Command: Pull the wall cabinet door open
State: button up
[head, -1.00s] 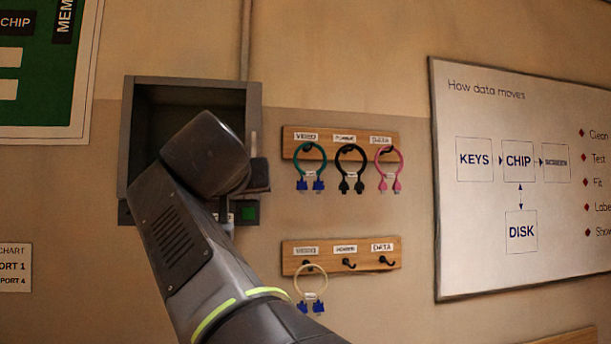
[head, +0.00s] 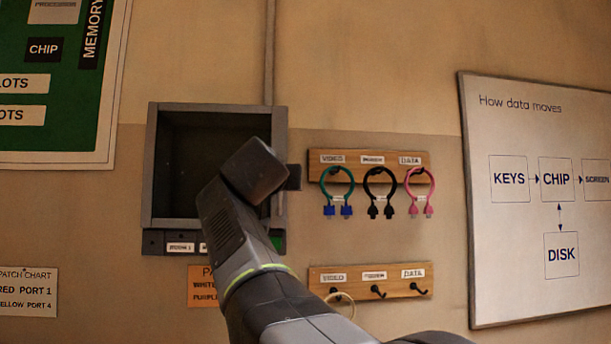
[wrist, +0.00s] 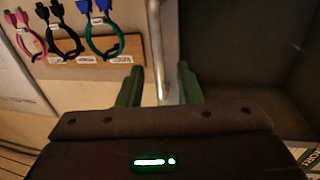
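The grey wall cabinet (head: 151,170) hangs left of centre in the head view, with a dark recessed front. I cannot tell whether that dark area is a closed door panel or the open inside. My gripper (wrist: 160,85) is at the cabinet's right edge. Its two green fingers are apart in the wrist view. A pale upright bar (wrist: 165,45) along the cabinet edge shows between them; whether they touch it I cannot tell. In the head view my arm hides the cabinet's lower right part and most of the gripper.
An upper wooden rack (head: 318,166) with teal, black and pink cables is close on the cabinet's right. A lower rack (head: 345,277) hangs below it. A whiteboard (head: 515,130) is farther right. A labelled strip (head: 153,242) runs under the cabinet.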

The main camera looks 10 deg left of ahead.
jog(key=shift+w, duration=1.15)
grip_shut()
jog(key=shift+s, duration=0.1)
